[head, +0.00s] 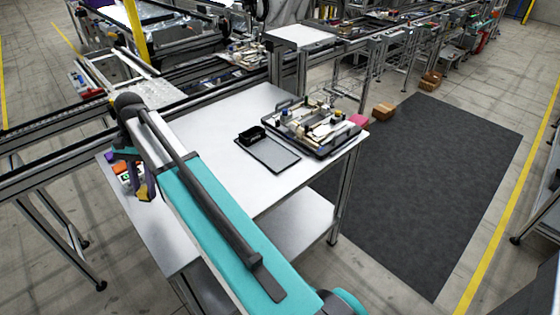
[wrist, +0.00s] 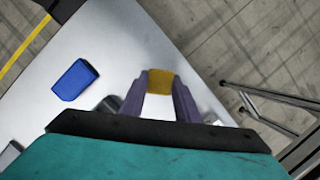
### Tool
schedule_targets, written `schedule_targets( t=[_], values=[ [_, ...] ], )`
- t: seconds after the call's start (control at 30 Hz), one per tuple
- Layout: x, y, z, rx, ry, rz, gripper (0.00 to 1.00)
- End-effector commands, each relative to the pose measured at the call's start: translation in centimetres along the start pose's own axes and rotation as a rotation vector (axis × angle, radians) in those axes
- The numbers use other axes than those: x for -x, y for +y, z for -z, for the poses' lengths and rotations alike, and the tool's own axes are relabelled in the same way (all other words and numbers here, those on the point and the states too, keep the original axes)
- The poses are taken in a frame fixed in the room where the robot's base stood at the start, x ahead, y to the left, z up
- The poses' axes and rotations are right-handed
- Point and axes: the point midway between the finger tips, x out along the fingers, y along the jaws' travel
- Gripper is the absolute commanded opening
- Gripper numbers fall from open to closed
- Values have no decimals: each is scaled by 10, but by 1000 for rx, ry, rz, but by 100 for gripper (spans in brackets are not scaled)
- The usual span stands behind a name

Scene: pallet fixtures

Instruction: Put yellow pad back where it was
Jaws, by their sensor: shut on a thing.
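My gripper (wrist: 160,95) has purple fingers shut on the yellow pad (wrist: 160,80), which sits between the fingertips in the wrist view. In the head view my gripper (head: 146,180) is at the left end of the white table, with the yellow pad (head: 142,194) partly visible at its tips. An orange pad (head: 120,167) and a purple pad (head: 110,156) lie beside it near the table's left edge. Whether the yellow pad touches the table cannot be told.
A blue block (wrist: 75,80) lies on the table (head: 235,110) in the wrist view. The table's middle is mostly clear.

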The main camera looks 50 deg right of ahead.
Motion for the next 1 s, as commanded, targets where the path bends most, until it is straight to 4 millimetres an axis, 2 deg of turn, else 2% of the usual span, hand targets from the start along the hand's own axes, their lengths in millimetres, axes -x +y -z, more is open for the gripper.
schedule_targets(
  t=[0.17, 0.37, 0.6, 1.0],
  values=[
    [3, 23, 18, -111, 1, 35, 8],
    [12, 62, 47, -317, 0, 100, 8],
    [22, 118, 80, -598, 0, 188, 8],
    [32, 218, 121, -1083, 1, 338, 8]
  ],
)
